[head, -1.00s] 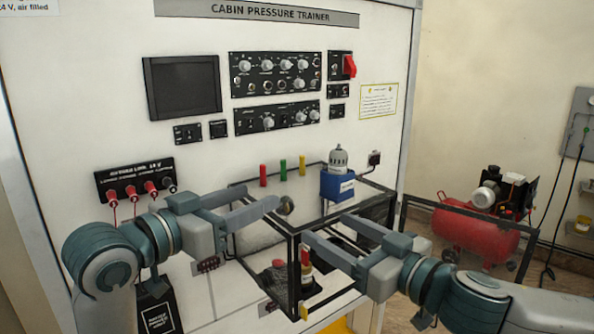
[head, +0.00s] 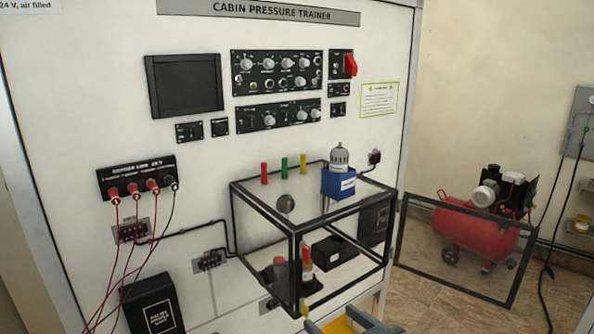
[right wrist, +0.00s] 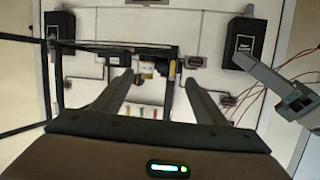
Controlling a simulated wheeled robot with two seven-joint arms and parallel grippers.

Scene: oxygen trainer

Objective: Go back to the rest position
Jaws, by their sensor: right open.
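My right gripper (head: 335,324) shows only at the bottom edge of the head view, low in front of the black-framed clear box. In the right wrist view the right gripper (right wrist: 156,88) has its two fingers spread apart with nothing held between them. My left gripper is out of the head view. A grey gripper finger of my left arm (right wrist: 255,76) shows at the right of the right wrist view; its jaw opening cannot be made out.
The black-framed box (head: 297,245) stands out from the white trainer panel (head: 115,80), with a blue-based fitting (head: 338,184) on top. Red leads (head: 122,245) hang at left. A red compressor (head: 475,238) stands on the floor at right.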

